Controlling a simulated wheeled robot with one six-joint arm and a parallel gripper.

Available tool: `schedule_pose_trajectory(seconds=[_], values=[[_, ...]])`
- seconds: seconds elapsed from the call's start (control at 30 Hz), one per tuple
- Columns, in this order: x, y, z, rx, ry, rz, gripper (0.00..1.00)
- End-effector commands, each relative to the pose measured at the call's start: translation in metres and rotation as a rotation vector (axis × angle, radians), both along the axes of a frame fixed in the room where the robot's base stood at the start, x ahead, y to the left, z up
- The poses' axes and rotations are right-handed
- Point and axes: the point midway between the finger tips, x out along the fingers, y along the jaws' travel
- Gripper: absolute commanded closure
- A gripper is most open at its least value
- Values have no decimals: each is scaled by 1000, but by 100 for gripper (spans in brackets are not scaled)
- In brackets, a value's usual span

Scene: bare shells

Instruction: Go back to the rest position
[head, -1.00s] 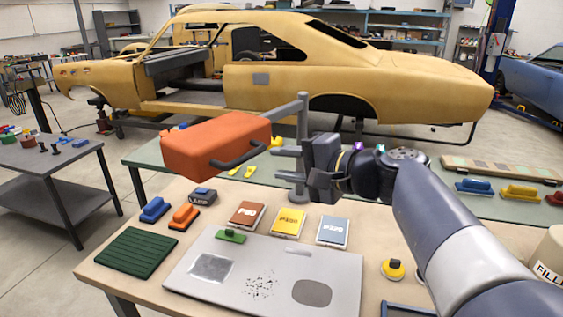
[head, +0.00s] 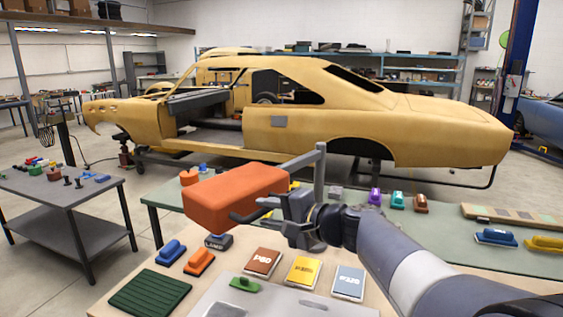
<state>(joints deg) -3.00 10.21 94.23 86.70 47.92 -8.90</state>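My gripper (head: 297,222) is dark and sits in mid-picture, above the far part of the wooden bench. The handle's right end is close to my gripper in the picture. I cannot tell whether they touch. My arm comes in from the lower right.
The wooden bench holds a blue block (head: 171,252), an orange block (head: 199,262), several boxes (head: 303,270) and a green ridged mat (head: 150,297). A green table (head: 430,228) lies behind. A grey cart (head: 65,197) stands left. A yellow car body (head: 370,130) fills the back.

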Motion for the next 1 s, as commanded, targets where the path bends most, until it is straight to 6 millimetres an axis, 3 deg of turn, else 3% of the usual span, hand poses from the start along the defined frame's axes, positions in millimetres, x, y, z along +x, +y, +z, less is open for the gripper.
schedule_pose_trajectory(seconds=[0.5,0.8,1.0], values=[[-3,-5,-1,0,0,15,68],[3,15,-2,3,-3,-32,68],[-19,-16,7,3,-6,-44,68]])
